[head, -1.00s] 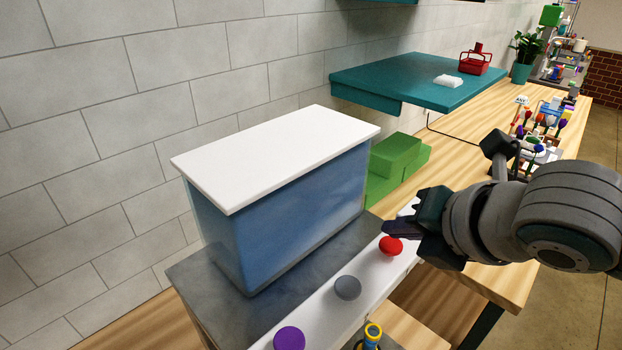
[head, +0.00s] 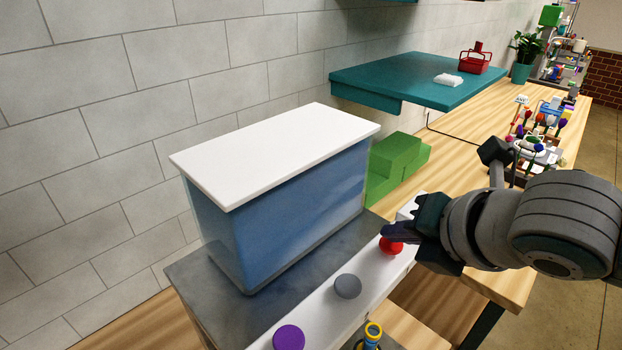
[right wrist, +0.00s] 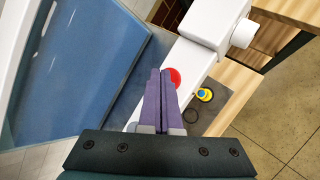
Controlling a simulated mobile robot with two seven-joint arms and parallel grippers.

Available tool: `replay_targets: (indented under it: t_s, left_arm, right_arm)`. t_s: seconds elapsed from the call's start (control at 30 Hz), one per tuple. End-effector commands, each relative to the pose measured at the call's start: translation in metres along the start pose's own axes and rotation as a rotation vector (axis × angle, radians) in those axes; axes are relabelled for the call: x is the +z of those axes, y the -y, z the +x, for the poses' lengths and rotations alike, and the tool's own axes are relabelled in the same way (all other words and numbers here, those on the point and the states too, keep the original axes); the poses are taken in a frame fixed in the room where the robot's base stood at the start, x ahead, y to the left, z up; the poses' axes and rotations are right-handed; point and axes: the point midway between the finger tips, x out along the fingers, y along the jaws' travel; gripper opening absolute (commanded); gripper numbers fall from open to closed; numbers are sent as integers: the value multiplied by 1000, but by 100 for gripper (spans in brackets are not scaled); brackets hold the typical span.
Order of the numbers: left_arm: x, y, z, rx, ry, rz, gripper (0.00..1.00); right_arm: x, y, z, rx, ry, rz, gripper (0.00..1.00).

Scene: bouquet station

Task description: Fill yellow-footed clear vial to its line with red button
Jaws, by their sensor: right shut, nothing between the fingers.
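The red button (head: 390,248) is a round knob at the far end of the white strip along the front of the blue dispenser. My right gripper (head: 388,236) is shut and empty, its dark fingertips overlapping the button's upper part. In the right wrist view the closed purple fingers (right wrist: 160,74) lie beside and partly over the red button (right wrist: 175,77); I cannot tell whether they touch it. A small yellow-ringed item with blue (head: 372,334) stands at the bottom edge, and also shows in the right wrist view (right wrist: 205,95). I cannot make out a clear vial or its line. My left gripper is out of view.
A grey button (head: 347,286) and a purple button (head: 289,338) sit on the same strip. The blue dispenser (head: 285,215) with a white lid stands behind. Green blocks (head: 396,160) and a teal shelf (head: 420,85) are beyond.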

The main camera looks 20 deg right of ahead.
Motion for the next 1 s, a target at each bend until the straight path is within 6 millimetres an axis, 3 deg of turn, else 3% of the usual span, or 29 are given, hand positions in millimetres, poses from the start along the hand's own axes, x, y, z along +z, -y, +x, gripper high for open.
replay_targets:
  t_s: [0.77,1.0]
  left_arm:
    - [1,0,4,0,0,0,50]
    - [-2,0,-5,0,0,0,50]
  right_arm:
    - [-3,3,4,0,-1,0,0]
    - [1,-1,-1,0,-1,0,0]
